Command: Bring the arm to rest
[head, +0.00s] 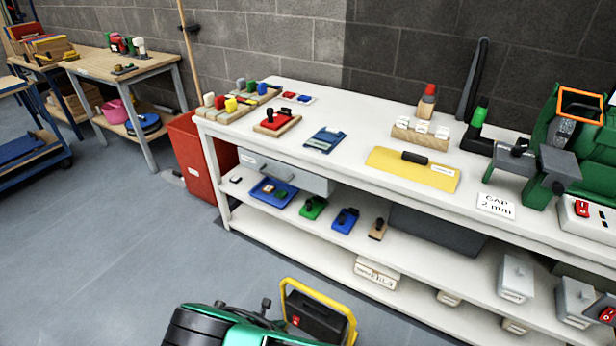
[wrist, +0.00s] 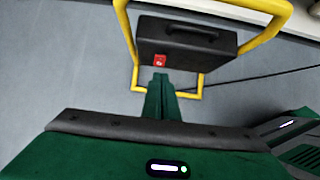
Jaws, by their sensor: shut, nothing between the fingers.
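My gripper (wrist: 160,80) shows in the wrist view as two green fingers close together at the middle of the picture. It is shut and empty, and points down over the grey floor. In the head view a green and black part of my arm shows at the bottom edge, in front of the white workbench (head: 340,140). The fingertips cannot be made out there. No bench object is touching my gripper in the wrist view.
The bench top holds a yellow block with a black handle (head: 412,168), a blue plate (head: 324,140), wooden blocks and a green machine (head: 530,160) at right. A red bin (head: 203,158) stands at its left end. The floor at left (head: 100,250) is clear.

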